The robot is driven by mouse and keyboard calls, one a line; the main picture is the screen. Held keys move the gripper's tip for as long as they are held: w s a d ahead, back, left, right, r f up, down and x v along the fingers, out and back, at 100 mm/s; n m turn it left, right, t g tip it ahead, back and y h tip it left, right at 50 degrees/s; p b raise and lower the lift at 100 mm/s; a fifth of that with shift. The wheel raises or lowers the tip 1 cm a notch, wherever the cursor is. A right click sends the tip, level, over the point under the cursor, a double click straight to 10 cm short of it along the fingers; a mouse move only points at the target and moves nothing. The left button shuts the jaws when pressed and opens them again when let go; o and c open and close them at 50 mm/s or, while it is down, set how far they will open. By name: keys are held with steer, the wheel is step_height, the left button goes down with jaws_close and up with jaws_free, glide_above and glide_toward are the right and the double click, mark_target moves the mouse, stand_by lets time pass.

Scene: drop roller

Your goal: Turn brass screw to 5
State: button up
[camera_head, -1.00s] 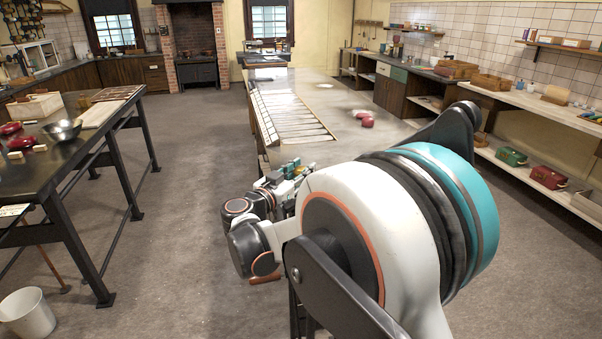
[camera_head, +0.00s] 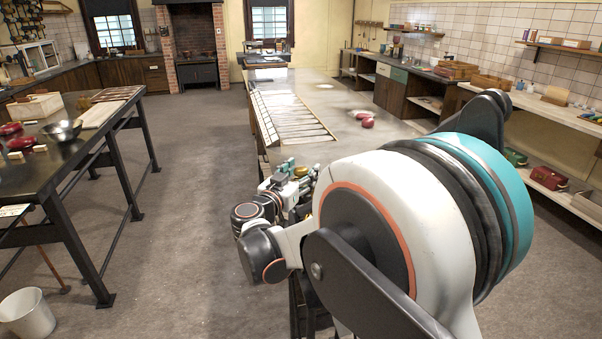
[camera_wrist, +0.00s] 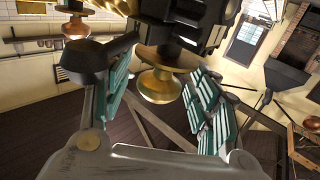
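The brass screw (camera_wrist: 160,84), a rounded brass knob under a wide brass flange, shows in the upper middle of the wrist view. It hangs below a dark mechanism. My gripper (camera_wrist: 165,70) has its two teal-padded fingers on either side of the knob, spread apart. I see no clear contact between pads and knob. In the head view my gripper is small and partly hidden behind my arm, near the front end of the long table. A small gold-coloured part (camera_head: 301,171) shows there. No number 5 or scale is readable.
The dark mechanism (camera_wrist: 190,12) is close above my fingers. A second, copper-coloured knob (camera_wrist: 76,27) is at the upper left of the wrist view. The long central table (camera_head: 330,100) carries a slatted rack (camera_head: 290,117) and red objects (camera_head: 366,121).

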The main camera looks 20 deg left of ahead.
steer(key=shift+s, duration=0.1)
steer(key=s+a, duration=0.2)
steer(key=s, duration=0.9)
steer(key=shift+s, duration=0.35)
steer(key=shift+w, duration=0.1)
